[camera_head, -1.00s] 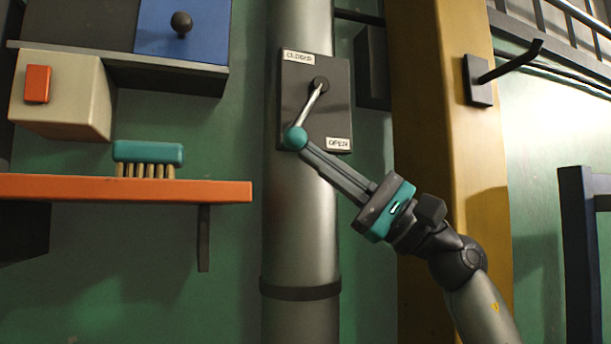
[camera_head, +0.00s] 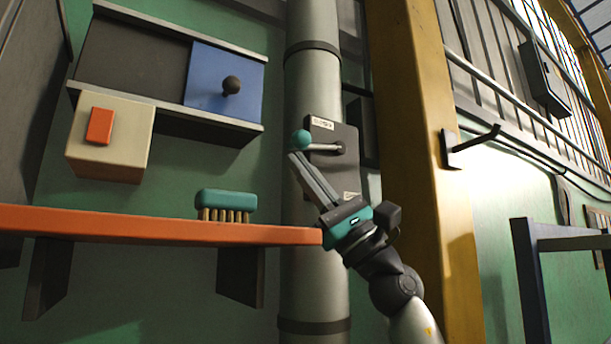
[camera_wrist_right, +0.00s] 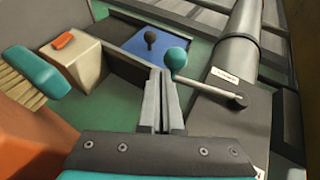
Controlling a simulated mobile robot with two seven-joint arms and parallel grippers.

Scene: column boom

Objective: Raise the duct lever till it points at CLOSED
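The duct lever (camera_head: 324,147) is a thin metal rod with a teal ball (camera_head: 301,140), mounted on a dark plate (camera_head: 333,168) on the round duct. It points left and slightly up from its pivot. The CLOSED label (camera_head: 321,123) is above the rod, and the OPEN label (camera_head: 350,196) is at the plate's lower edge. My right gripper (camera_head: 296,157) has its fingers together, with the tips just below the ball. In the right wrist view the ball (camera_wrist_right: 176,60) is right at the fingertips (camera_wrist_right: 161,74), not between them; contact is unclear. My left gripper is out of view.
An orange shelf (camera_head: 150,228) with a teal brush (camera_head: 226,201) is left of my right gripper. A cream box with an orange button (camera_head: 100,127) and a blue panel with a black knob (camera_head: 231,86) are above. A yellow column (camera_head: 408,110) stands right of the duct.

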